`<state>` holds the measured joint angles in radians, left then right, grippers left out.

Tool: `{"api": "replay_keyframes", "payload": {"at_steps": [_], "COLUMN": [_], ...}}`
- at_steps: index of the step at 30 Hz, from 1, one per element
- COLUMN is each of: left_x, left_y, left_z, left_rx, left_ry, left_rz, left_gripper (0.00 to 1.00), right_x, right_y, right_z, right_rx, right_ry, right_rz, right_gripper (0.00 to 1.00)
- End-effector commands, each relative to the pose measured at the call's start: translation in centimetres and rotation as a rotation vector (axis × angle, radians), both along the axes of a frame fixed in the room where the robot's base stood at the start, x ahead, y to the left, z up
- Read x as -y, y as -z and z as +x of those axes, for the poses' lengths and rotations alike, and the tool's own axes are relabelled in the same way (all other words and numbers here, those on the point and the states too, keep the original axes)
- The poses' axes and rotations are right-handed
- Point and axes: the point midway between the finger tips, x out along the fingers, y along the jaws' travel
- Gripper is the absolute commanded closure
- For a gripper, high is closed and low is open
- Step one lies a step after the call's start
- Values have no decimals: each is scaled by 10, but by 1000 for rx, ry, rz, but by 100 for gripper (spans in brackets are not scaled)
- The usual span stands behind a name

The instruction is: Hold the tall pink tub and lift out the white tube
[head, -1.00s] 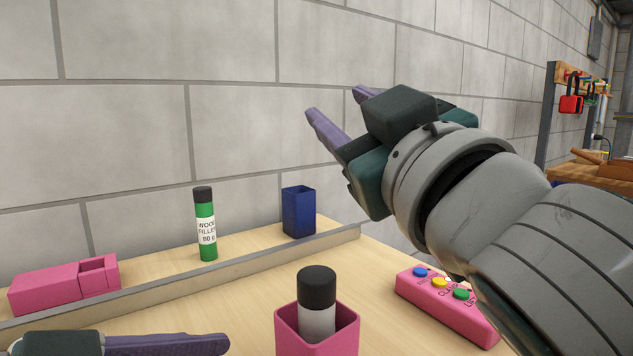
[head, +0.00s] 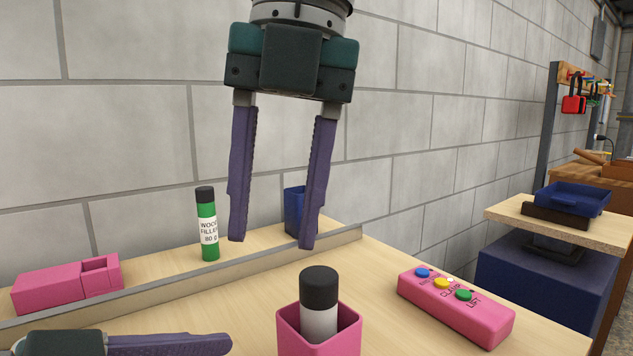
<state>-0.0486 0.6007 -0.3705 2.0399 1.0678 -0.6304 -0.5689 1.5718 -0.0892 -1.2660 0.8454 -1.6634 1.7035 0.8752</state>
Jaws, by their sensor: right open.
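The tall pink tub (head: 345,338) stands on the table at the bottom middle of the head view, its lower part cut off by the frame. The white tube (head: 318,322) with a black cap stands in it, its top above the rim. My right gripper (head: 273,243) points down with its two purple fingers apart, open and empty, above and a little behind the tube. One finger of my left gripper (head: 170,345) shows at the bottom left, left of the tub. The rest of that gripper is cut off, so its opening cannot be told.
A pink control box with coloured buttons (head: 457,308) lies right of the tub. Behind a low ledge (head: 190,288) stand a green wood filler tube (head: 208,225), a dark blue tub (head: 294,208) and a pink box (head: 60,288).

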Motion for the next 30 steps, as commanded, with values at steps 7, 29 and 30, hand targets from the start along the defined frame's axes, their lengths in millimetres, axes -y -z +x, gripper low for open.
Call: {"api": "replay_keyframes", "payload": {"at_steps": [7, 29, 30], "left_x": [0, 66, 68], "left_y": [0, 35, 36], "left_z": [0, 55, 56], "left_rx": [0, -1, -1], "left_ry": [0, -1, -1], "left_rz": [0, -2, -1], "left_gripper": [0, 0, 0], "right_x": [33, 32, 32], "right_y": [-15, -14, -14], "right_z": [9, 9, 9], "right_rx": [28, 26, 26], "right_ry": [74, 71, 71], "right_rz": [-146, -143, -143], "right_gripper": [50, 50, 50]}}
